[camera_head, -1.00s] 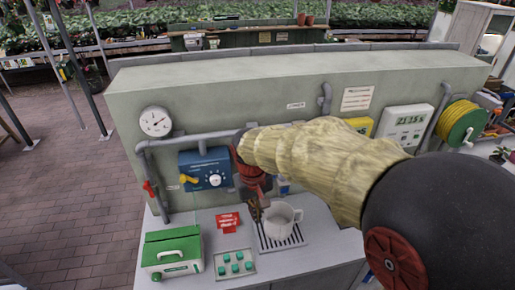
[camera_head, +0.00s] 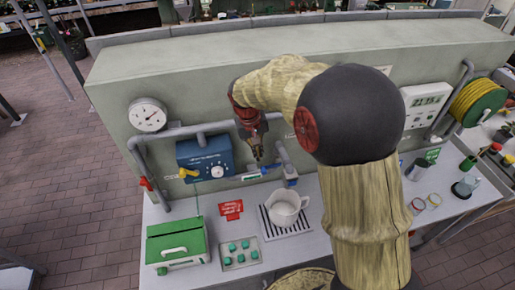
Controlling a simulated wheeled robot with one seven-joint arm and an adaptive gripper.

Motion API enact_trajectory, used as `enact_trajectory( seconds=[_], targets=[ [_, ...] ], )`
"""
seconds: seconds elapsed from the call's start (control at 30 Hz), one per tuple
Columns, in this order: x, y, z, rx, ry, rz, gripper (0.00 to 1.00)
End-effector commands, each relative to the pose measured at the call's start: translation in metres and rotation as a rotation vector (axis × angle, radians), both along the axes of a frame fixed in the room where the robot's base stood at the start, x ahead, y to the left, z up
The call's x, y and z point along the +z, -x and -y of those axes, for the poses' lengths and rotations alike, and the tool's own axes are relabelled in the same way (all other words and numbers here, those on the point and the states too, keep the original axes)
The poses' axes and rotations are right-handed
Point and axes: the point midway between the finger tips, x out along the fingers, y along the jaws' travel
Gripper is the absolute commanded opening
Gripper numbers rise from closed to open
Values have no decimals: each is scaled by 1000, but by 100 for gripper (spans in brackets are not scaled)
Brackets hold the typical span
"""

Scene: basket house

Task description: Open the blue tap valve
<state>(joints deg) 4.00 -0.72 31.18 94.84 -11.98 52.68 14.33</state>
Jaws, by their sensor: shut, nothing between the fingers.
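A grey tap (camera_head: 290,178) comes down from the wall pipe, its spout above a white mug (camera_head: 286,208). A small part with blue and white on it (camera_head: 253,175) sits just left of the tap; I cannot tell whether it is the valve's handle. My gripper (camera_head: 257,154) points down just above that part, fingers shut and empty. Whether it touches anything is unclear. My wrist and arm hide part of the wall and pipe behind.
A blue control box (camera_head: 205,160) with a yellow lever (camera_head: 188,174) is left of my gripper. A red-handled valve (camera_head: 146,183) and a gauge (camera_head: 148,114) are farther left. A green case (camera_head: 178,243) and green-button panel (camera_head: 240,254) stand on the counter.

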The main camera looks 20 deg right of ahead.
Motion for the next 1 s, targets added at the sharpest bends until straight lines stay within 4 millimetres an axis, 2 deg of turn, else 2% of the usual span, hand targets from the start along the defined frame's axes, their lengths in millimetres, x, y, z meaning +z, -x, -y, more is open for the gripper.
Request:
enact_trajectory(
  seconds=[0.3,0.5,0.7,1.0],
  targets=[
    [-61,-1,10,1,-1,-3,0],
    [-87,-3,15,1,0,-1,0],
    [-98,-3,17,1,0,0,0],
    [-99,-4,17,1,0,1,0]
  ],
)
